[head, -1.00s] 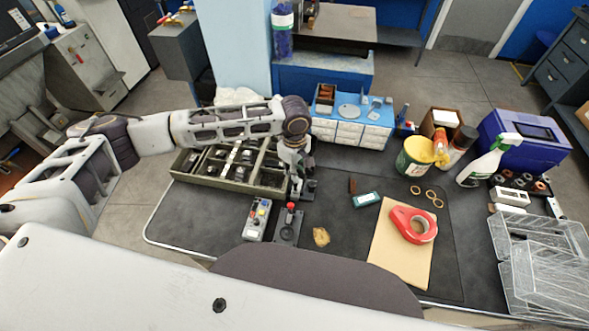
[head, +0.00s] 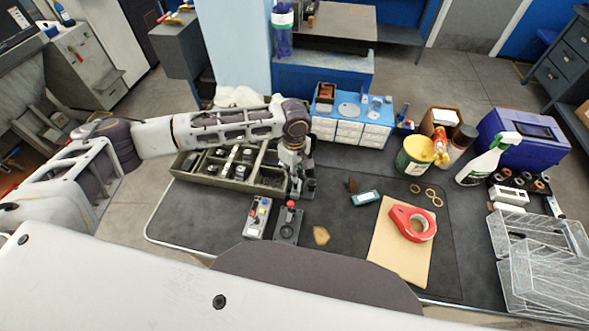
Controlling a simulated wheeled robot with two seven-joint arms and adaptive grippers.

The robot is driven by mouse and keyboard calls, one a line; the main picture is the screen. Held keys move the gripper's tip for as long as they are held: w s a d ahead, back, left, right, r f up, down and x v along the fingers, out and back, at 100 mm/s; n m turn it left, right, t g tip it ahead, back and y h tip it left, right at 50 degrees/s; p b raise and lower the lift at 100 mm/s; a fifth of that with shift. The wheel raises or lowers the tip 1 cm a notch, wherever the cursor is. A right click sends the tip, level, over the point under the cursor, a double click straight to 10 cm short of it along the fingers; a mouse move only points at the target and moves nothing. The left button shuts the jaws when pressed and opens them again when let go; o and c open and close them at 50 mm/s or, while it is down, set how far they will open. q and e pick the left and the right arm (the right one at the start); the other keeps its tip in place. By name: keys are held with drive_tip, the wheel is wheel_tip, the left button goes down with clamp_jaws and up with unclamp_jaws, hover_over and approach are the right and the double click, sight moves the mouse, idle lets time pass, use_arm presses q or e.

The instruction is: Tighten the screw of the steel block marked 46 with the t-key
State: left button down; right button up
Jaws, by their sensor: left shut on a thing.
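My left gripper (head: 297,186) points down at the right end of the green compartment tray (head: 232,180). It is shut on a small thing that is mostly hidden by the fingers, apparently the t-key. Small dark metal pieces (head: 309,184) stand close beside the fingertips on the right. Several metal parts (head: 222,168) stand in the tray's compartments. The number 46 cannot be read on any block, and no screw can be made out at this size. My right gripper is not in view.
A grey button box (head: 257,217) and a joystick box with a red knob (head: 288,222) stand in front of the gripper. A blue drawer unit (head: 350,126) is behind. Red tape (head: 411,222) lies on cardboard (head: 393,257) at right. Clear mat (head: 205,207) lies left of the button box.

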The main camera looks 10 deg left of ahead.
use_arm(q)
drive_tip(key=shift+f, duration=0.2)
idle(0.4)
drive_tip(key=c, duration=1.9)
unclamp_jaws()
drive_tip(key=shift+c, duration=0.2)
clamp_jaws()
